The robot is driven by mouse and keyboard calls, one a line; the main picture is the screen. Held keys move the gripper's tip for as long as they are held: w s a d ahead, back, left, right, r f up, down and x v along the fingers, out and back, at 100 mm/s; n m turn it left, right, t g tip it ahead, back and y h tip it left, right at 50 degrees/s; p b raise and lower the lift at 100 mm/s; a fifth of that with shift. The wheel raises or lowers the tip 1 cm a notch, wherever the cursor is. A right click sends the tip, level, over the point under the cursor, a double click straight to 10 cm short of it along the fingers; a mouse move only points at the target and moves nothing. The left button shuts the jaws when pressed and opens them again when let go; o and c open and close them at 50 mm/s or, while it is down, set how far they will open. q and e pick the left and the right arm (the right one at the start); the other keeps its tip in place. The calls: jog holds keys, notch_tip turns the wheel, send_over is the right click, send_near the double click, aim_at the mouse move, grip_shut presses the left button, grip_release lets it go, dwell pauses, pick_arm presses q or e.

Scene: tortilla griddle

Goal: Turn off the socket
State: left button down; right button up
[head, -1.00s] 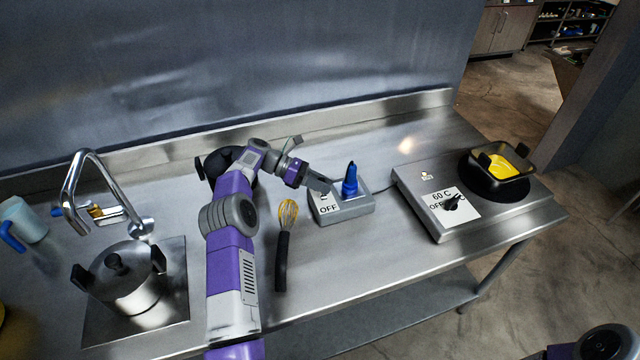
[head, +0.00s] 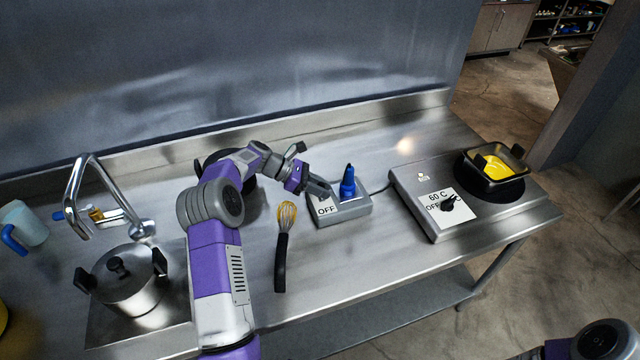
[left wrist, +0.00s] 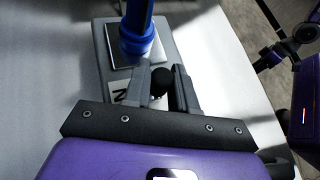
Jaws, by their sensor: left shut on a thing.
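The socket (head: 355,212) is a grey box on the steel counter, with a blue plug (head: 348,186) standing upright in it. Its white label reads OFF at the near end; the far end of the label is mostly behind my left gripper (head: 323,190). In the left wrist view the socket's grey edge (left wrist: 106,48) and the blue plug (left wrist: 137,28) show beyond the fingers. There my left gripper (left wrist: 165,88) is shut on a small black switch knob (left wrist: 160,76) on the socket. The knob is hidden in the head view. My right gripper is not in view.
A whisk (head: 283,245) lies left of the socket. To the right is a hot plate (head: 424,205) with a dial and a square pan (head: 506,172) holding something yellow. A lidded pot (head: 130,285) and a tap (head: 75,195) are at the left. The counter in front of the socket is clear.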

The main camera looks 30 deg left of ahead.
pick_arm(q)
jog(key=shift+s+d+m+t+y+b, duration=0.4)
jog(key=shift+d+m+t+y+b, duration=0.1)
jog(key=shift+m+y, duration=0.25)
jog(key=shift+s+d+f+m+t+y+b, duration=0.1)
jog(key=shift+s+d+m+t+y+b, duration=0.1)
jog(key=shift+m+t+y+b, duration=0.35)
jog(key=shift+s+d+f+m+t+y+b, duration=0.1)
jog(key=shift+s+d+m+t+y+b, duration=0.15)
jog(key=shift+y+b, duration=0.6)
jog(key=c, duration=1)
grip_release()
jog(key=v, duration=0.7)
jog(key=shift+a+p, duration=0.3)
jog(key=shift+p, duration=0.15)
jog(key=shift+r, duration=0.1)
